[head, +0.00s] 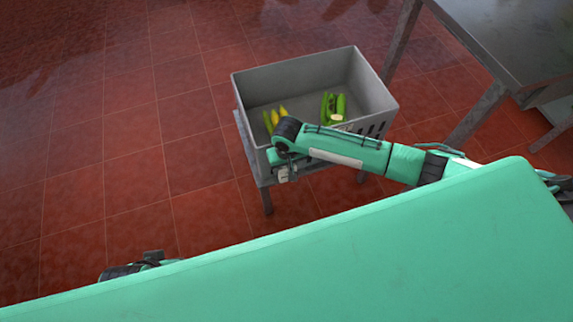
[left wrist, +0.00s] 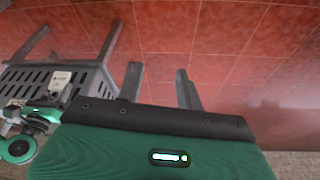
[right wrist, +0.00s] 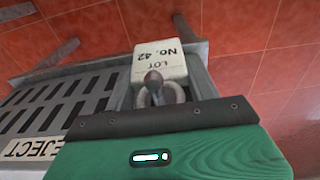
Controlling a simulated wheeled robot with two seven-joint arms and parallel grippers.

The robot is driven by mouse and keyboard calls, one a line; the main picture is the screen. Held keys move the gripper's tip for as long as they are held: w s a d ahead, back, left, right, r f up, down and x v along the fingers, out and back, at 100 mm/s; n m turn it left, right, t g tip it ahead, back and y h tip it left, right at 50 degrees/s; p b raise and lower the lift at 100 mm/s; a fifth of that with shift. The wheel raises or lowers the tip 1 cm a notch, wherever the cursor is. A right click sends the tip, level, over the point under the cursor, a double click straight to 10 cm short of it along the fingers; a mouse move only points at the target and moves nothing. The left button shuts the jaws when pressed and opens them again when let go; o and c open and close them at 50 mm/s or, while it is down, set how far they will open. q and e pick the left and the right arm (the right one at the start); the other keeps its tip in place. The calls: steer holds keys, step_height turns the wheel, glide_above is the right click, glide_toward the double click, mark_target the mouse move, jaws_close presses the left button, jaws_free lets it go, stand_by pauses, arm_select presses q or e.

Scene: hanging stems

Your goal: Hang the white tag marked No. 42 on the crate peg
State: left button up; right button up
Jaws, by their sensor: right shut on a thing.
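The white tag (right wrist: 160,62) reads "LOT No. 42", upside down in the right wrist view. My right gripper (right wrist: 162,78) is shut on it, one finger at each side. Its pale ring (right wrist: 160,98) is close to the palm, and a dark rounded knob shows at the ring; I cannot tell whether this is the peg or whether it passes through. In the head view, my right gripper (head: 286,172) is at the front-left corner of the grey crate (head: 300,72). My left gripper (left wrist: 158,75) is open and empty, over the floor.
The crate stands on a low stand and holds yellow and green produce (head: 334,106). Its slotted wall carries a "REJECT" label (right wrist: 32,148). A metal table (head: 510,35) is at right. Tiled floor is clear at left.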

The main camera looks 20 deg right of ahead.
steer(key=o, duration=1.1)
steer(key=shift+r, duration=0.1)
steer(key=shift+r, duration=0.3)
arm_select(q)
step_height(320, 180, down, 6)
steer(key=g+p, duration=0.1)
steer(key=p, duration=0.2)
steer(key=shift+w+d+f, duration=0.15)
steer(key=shift+w+f, duration=0.1)
steer(key=shift+w, duration=0.15)
arm_select(e)
step_height(320, 180, up, 13)
steer(key=shift+s, duration=0.4)
